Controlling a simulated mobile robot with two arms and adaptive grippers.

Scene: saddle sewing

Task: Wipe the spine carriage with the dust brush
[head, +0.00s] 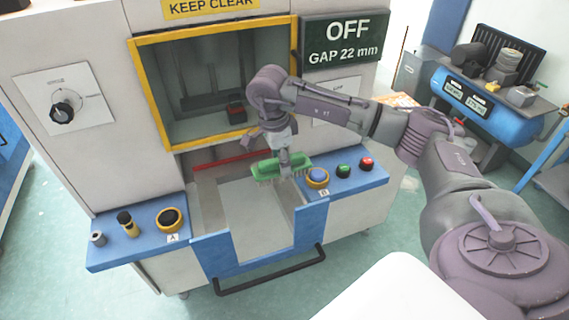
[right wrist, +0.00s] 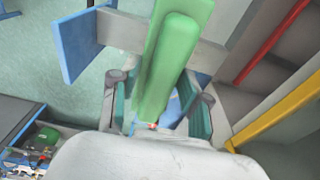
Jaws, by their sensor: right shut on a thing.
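My right gripper (head: 285,157) is shut on the green dust brush (head: 268,168), whose bristles point down. In the right wrist view the brush (right wrist: 172,60) lies between the two fingers (right wrist: 158,105) and sticks out past them. The brush is over the back part of the pale grey sliding tray (head: 255,212) with a blue front, which looks like the spine carriage. It is close to the right-hand blue panel. I cannot tell whether the bristles touch a surface. My left gripper is not in view.
The yellow-framed window (head: 213,85) stands behind the brush, with a red bar (head: 230,158) below it. Button panels flank the tray: a black knob (head: 170,218) left, a blue button (head: 317,178) right. A black handle (head: 270,277) juts out in front. The sign (head: 345,41) reads OFF, GAP 22 mm.

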